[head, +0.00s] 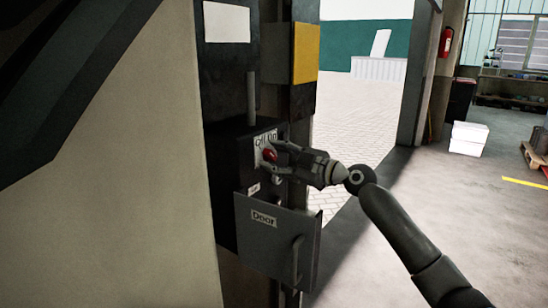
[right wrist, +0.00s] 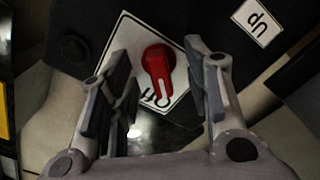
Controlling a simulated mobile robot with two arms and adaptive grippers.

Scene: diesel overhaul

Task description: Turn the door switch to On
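The red door switch (head: 269,155) sits on a white label marked "Off On" (head: 265,138), on a dark control box (head: 228,150). In the right wrist view the red knob (right wrist: 157,68) stands on its white label (right wrist: 128,42), with its handle pointing down toward partly hidden lettering. My right gripper (head: 277,157) is at the switch. In the right wrist view its two fingers (right wrist: 157,80) are apart, one on each side of the knob, with gaps visible. I cannot tell which setting the handle points at. My left gripper is not in view.
An open flap labelled "Door" (head: 275,245) hangs below the switch. A label reading "Up" (right wrist: 257,20) is beside the switch. A vertical bar (head: 252,98) and a yellow panel (head: 306,53) are above.

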